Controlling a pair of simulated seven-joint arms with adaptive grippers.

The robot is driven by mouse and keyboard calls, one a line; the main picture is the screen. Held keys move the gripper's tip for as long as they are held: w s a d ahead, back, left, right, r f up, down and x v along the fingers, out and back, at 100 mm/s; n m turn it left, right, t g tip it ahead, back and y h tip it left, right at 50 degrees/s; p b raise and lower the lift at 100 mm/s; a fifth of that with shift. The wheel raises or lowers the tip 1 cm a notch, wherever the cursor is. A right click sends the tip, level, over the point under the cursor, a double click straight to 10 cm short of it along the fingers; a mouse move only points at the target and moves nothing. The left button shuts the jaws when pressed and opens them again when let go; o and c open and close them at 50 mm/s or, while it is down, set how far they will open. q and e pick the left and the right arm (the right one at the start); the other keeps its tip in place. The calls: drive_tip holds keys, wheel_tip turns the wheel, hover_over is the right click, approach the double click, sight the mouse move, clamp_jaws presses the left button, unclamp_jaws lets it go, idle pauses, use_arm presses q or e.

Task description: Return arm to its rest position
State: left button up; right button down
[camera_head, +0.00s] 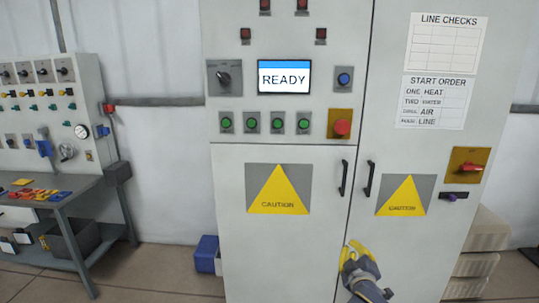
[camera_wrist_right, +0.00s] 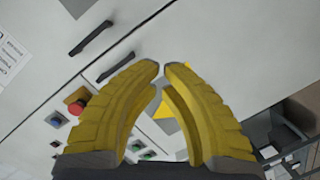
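My right gripper (camera_head: 349,247) has yellow fingers and is at the bottom of the head view, in front of the lower cabinet doors, below the two black handles. In the right wrist view, its fingers (camera_wrist_right: 161,68) bow inward and their tips come together with only a sliver between them. Nothing is held between them. The cabinet (camera_head: 285,225) stands behind the gripper, and its display (camera_head: 284,77) reads READY. My left gripper does not show in the head view.
Two black door handles (camera_head: 343,178) stick out above the right gripper. A red button (camera_head: 342,127) and a red rotary switch (camera_head: 473,168) project from the panel. A workbench (camera_head: 62,196) with coloured parts is at left, and a blue bin (camera_head: 207,254) stands beside the cabinet.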

drive_tip(key=s+d+f+m+g+h, duration=0.1)
drive_tip(key=s+f+g, duration=0.1)
drive_tip(key=s+f, duration=0.65)
drive_tip(key=s+d+f+g, duration=0.25)
drive_tip(key=s+f, duration=0.35)
drive_tip(key=s, duration=0.5)
drive_tip(key=s+d+f+g+h, duration=0.1)
drive_tip(key=s+f+g, duration=0.1)
drive_tip(key=s, duration=0.8)
drive_tip(key=s+d+f+g, duration=0.1)
drive_tip(key=s+f+g, duration=0.15)
drive_tip(key=s, duration=0.75)
drive_tip(key=s+a+f+m+g+y, duration=0.1)
drive_tip(key=s+a+f+y, duration=0.15)
drive_tip(key=f, duration=1.35)
drive_tip(key=s+a+f+g+y, duration=0.1)
drive_tip(key=a+f+g, duration=0.15)
drive_tip(key=f, duration=1.35)
drive_tip(key=s+f+m+g+y, duration=0.1)
drive_tip(key=s+f+m+g, duration=0.1)
drive_tip(key=s+f, duration=1.8)
drive_tip(key=shift+s+a+m, duration=0.4)
drive_tip(key=shift+s, duration=0.35)
drive_tip(key=shift+f, duration=0.1)
